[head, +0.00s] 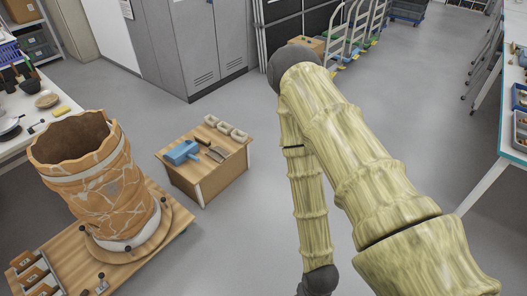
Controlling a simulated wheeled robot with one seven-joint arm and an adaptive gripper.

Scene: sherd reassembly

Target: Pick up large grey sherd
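I cannot pick out a large grey sherd in the head view. A big orange-brown vessel (100,190) with pale joint lines and a jagged, open rim stands at the left on a round wooden base. A small grey patch (112,188) shows on its wall; I cannot tell what it is. My arm rises from the lower right, bends near the top and runs down to a dark joint at the bottom edge. My gripper is out of the picture, so its state and anything in it are hidden.
A small wooden stand (205,180) holds a blue tool (181,152), dark tools and several small pale dishes. A white bench (489,180) with blue trays (520,128) of small pieces runs along the right edge. Grey cabinets (190,45) stand behind. Open floor (250,250) lies between.

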